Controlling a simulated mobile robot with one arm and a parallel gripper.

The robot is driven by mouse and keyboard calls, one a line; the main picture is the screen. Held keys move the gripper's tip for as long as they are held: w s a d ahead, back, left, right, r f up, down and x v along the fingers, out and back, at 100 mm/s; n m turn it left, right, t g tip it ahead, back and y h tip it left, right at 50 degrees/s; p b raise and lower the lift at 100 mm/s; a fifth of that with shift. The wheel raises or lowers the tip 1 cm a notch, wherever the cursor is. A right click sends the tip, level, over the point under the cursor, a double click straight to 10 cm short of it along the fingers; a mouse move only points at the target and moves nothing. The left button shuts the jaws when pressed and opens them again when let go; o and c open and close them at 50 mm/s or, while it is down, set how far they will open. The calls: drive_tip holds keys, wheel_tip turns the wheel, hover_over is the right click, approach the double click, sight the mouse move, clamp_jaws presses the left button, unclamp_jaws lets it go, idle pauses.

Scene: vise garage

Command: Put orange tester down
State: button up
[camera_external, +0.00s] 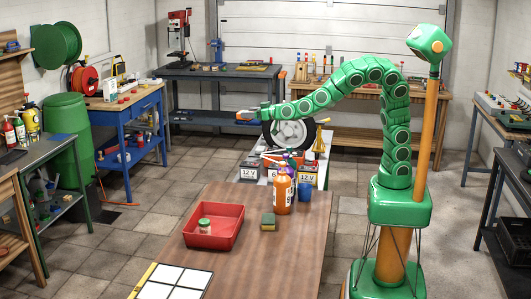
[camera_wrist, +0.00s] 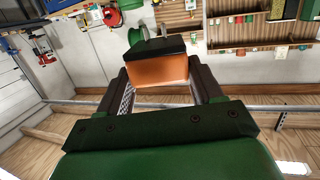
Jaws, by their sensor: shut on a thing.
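My gripper (camera_external: 247,114) is at the end of the outstretched green arm, raised in the air left of the wheel in the external view. In the wrist view, the orange tester (camera_wrist: 160,72), a box with a black top, sits between the two dark fingers of my gripper (camera_wrist: 163,85). The gripper is shut on it. The tester (camera_external: 243,116) shows only as a small orange patch in the external view. No surface touches it there.
The brown table (camera_external: 256,262) holds a red tray (camera_external: 213,238) with a small jar, an orange bottle (camera_external: 283,192), a blue cup (camera_external: 305,191), a sponge (camera_external: 268,222) and a white panel (camera_external: 176,281). Behind are 12V batteries (camera_external: 308,175) and a wheel (camera_external: 289,132). Left floor is open.

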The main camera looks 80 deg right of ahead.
drive_tip(key=s+a+r, duration=0.2)
drive_tip(key=s+a, duration=0.3)
drive_tip(key=a, duration=0.4)
drive_tip(key=y, duration=0.1)
hover_over(313, 225)
wheel_tip(313, 225, down, 5)
wheel_tip(313, 225, down, 24)
drive_tip(key=shift+r+n, duration=0.2)
drive_tip(key=shift+n, duration=0.1)
idle(0.4)
drive_tip(key=shift+f, duration=0.1)
drive_tip(key=shift+f, duration=4.7)
drive_tip(key=shift+f, duration=0.15)
drive_tip(key=o, duration=1.1)
